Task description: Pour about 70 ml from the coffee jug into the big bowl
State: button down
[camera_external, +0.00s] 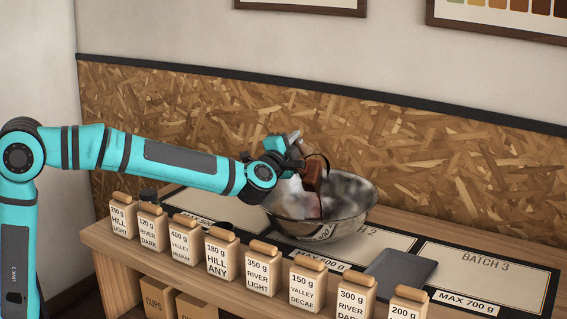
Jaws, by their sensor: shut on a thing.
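The coffee jug (312,174), brown with a dark curved handle, is tilted over the big bowl (356,213). My gripper (296,150) is shut on the jug; its fingertips are small and partly hidden. The big bowl is shiny metal and stands on the bench around the Batch 2 mat. A thin dark reddish streak shows below the jug against the bowl's inside; I cannot tell whether it is pouring coffee or a reflection. The level in the bowl and in the jug cannot be seen.
Several labelled bags (306,284) stand in a row along the bench's front edge. A dark grey flat slab (400,271) lies right of the bowl. The Batch 3 mat (490,270) at the right is bare. A chipboard wall panel (420,145) rises behind the bench.

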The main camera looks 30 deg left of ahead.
jog(key=shift+w+a+f+n, duration=0.15)
jog(key=shift+w+a+n, duration=0.1)
jog(key=shift+a+n, duration=0.05)
jog(key=w+a, duration=0.1)
jog(key=a+r+n+g, duration=0.1)
jog(key=w+a+n+g, duration=0.1)
jog(key=shift+w+r, duration=0.3)
jog(key=shift+w+f+g, duration=0.1)
jog(key=shift+f+g, duration=0.25)
jog(key=shift+g, duration=0.05)
jog(key=shift+w+a+f+n+g+b, duration=0.3)
jog(key=shift+a+f+n+g+b, duration=0.15)
jog(key=shift+n, duration=0.25)
jog(key=shift+w+a+g, duration=0.15)
jog(key=shift+g, duration=0.2)
jog(key=shift+w+a+n+g, duration=0.15)
jog(key=shift+n+g, duration=0.15)
jog(key=shift+n, duration=0.1)
dwell(0.6)
jog(key=w+a+f+n+g+h+b, duration=0.3)
jog(key=w+a+n+g+h+b, duration=0.2)
jog(key=g+b, duration=0.1)
jog(key=shift+a+g+b, duration=0.25)
jog(key=shift+g+b, duration=0.05)
jog(key=shift+g, duration=0.2)
dwell(1.5)
